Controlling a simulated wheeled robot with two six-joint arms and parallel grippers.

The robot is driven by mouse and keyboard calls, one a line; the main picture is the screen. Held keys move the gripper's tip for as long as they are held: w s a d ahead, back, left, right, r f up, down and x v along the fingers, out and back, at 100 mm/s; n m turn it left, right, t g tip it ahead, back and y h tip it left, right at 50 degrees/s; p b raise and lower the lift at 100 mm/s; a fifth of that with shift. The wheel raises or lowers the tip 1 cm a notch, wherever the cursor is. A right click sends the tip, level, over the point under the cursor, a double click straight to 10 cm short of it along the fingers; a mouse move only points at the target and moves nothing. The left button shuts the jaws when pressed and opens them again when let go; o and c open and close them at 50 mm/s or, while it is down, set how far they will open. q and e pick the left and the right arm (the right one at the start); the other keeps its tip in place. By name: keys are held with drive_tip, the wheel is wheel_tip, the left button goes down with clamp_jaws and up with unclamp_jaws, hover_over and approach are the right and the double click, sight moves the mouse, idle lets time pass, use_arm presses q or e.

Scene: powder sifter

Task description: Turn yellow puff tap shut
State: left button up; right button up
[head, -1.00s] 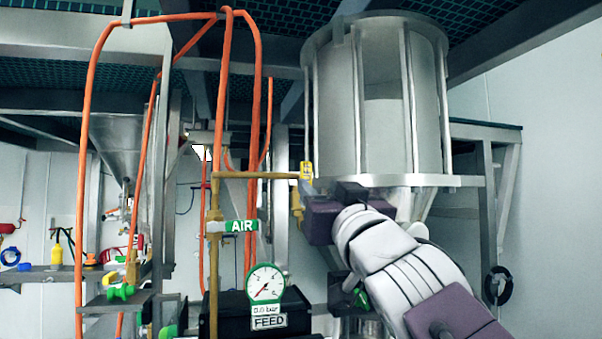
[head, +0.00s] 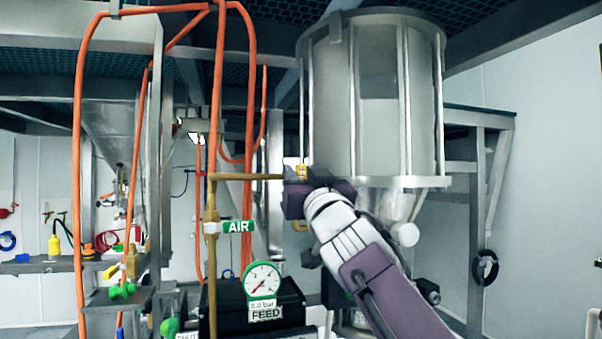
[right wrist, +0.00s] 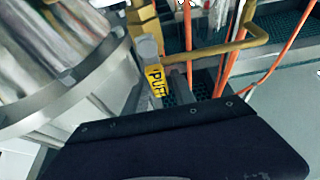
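The yellow puff tap (head: 302,171) is on the brass pipe's right end, beside the large steel vessel. In the right wrist view its yellow handle (right wrist: 156,80), lettered PUFF, hangs from a grey pivot just beyond the dark gripper body. My right gripper (head: 303,174) is at the tap, its two dark fingertips apart, one on each side of the yellow handle. It looks open; I cannot tell whether a finger touches the handle. The fingers do not show clearly in the right wrist view. My left gripper is out of view.
The steel vessel (head: 380,110) stands close on the right. The brass pipe (head: 212,270) carries a green AIR label (head: 238,226). A gauge (head: 262,281) sits above the FEED box. Orange hoses (head: 77,180) hang on the left.

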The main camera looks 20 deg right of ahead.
clamp_jaws()
drive_tip(key=shift+f, duration=0.1)
idle(1.1)
